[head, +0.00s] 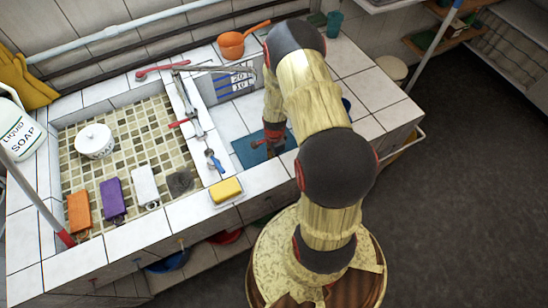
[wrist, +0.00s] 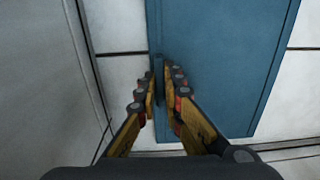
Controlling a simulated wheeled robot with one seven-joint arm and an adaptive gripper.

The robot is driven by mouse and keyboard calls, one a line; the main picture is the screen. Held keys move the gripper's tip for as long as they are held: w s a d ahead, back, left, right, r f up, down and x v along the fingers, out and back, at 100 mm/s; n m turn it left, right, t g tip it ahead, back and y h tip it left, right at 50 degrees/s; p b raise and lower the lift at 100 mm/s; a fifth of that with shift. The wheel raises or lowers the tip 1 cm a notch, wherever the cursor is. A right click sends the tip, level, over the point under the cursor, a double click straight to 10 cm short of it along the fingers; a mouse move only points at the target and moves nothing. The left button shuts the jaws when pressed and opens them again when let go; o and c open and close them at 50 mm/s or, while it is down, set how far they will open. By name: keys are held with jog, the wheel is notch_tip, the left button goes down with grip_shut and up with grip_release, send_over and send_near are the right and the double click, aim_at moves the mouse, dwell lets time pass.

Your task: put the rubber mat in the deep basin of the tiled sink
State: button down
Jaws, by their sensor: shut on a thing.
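The blue rubber mat (head: 246,152) lies flat on the white tiles to the right of the mosaic basin, partly hidden by my arm. It fills much of the wrist view (wrist: 225,60). My gripper (wrist: 160,78) is shut on the mat's left edge in that view. In the head view my gripper (head: 274,138) is at the mat's far right part, mostly covered by my arm.
The mosaic basin (head: 130,125) at left holds a white pot (head: 94,140), sponges and a dark scrubber (head: 180,182). The tap (head: 190,108) stands between the basins. A yellow sponge (head: 226,189) is on the front rim. An orange pan (head: 232,44) sits behind the deep basin.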

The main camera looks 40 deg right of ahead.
jog(key=shift+f, duration=0.2)
jog(key=c, duration=1.9)
grip_release()
jog(key=shift+r, duration=0.1)
jog(key=w+a+r+n+t+p, duration=0.1)
jog(key=a+r+n, duration=0.2)
jog(key=r, duration=1)
jog(key=a+r+n+t+p, duration=0.1)
jog(key=a+r+n, duration=0.3)
jog(key=r, duration=0.9)
jog(key=w+a+r+n+t+p, duration=0.1)
jog(key=a+r+n+p, duration=0.15)
jog(key=r, duration=1.05)
jog(key=s+a+r+n, duration=0.3)
jog(key=s+r, duration=0.1)
jog(key=r, duration=0.1)
jog(key=s+a+r+n+t, duration=0.1)
jog(key=s+a+r+n, duration=0.3)
jog(key=s+r, duration=0.1)
jog(key=s+a+r+n+t, duration=0.1)
jog(key=s+a+r+n, duration=0.3)
jog(key=s+r, duration=0.1)
jog(key=shift+s+a+r+b, duration=0.15)
jog(key=shift+s+a+b, duration=0.1)
jog(key=shift+b, duration=0.15)
